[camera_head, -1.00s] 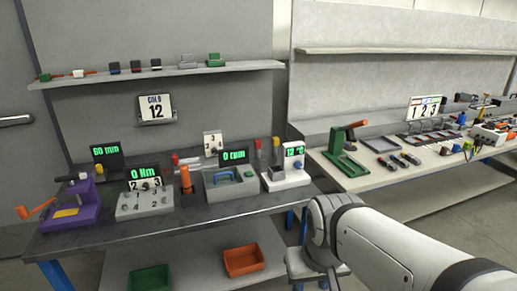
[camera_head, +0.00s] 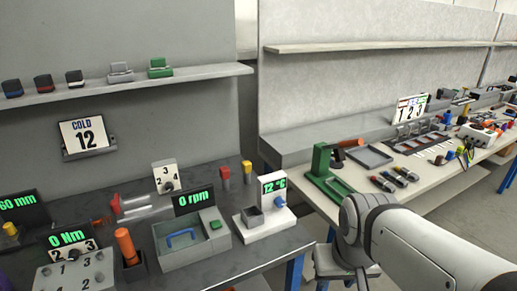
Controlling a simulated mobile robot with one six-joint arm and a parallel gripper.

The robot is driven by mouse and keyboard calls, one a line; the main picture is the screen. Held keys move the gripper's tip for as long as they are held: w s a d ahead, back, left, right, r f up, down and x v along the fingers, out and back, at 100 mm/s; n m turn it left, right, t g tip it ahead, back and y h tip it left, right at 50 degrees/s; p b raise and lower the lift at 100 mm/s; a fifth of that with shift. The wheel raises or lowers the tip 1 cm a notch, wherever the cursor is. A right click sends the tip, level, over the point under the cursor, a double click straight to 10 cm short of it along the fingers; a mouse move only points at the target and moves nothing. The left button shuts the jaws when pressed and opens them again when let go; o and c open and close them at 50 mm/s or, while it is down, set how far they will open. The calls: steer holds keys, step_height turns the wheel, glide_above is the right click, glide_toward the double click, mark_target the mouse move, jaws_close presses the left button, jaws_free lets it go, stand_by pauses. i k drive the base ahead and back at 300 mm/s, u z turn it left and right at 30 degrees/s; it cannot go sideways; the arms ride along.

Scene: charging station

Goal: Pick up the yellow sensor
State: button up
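Two small yellow-topped pieces show, and I cannot tell for sure which is the yellow sensor. One yellow piece (camera_head: 247,168) stands upright at the back of the dark bench, behind the 12 °C device and right of a red-topped piece (camera_head: 225,173). Another yellow piece (camera_head: 10,229) is at the far left, below the 60 mm display. My arm reaches in from the lower right, in front of the gap between the benches. My gripper is outside the picture, so its state and contents are hidden.
The dark bench (camera_head: 222,277) holds a grey box device (camera_head: 190,251), an orange cylinder (camera_head: 126,246) and the white 12 °C device (camera_head: 265,222). A shelf (camera_head: 120,90) with several blocks hangs above. A light bench (camera_head: 440,190) with a green press (camera_head: 322,175) stands right.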

mark_target(247, 166)
steer(key=u, duration=0.05)
steer(key=i, duration=1)
steer(key=u, duration=0.5)
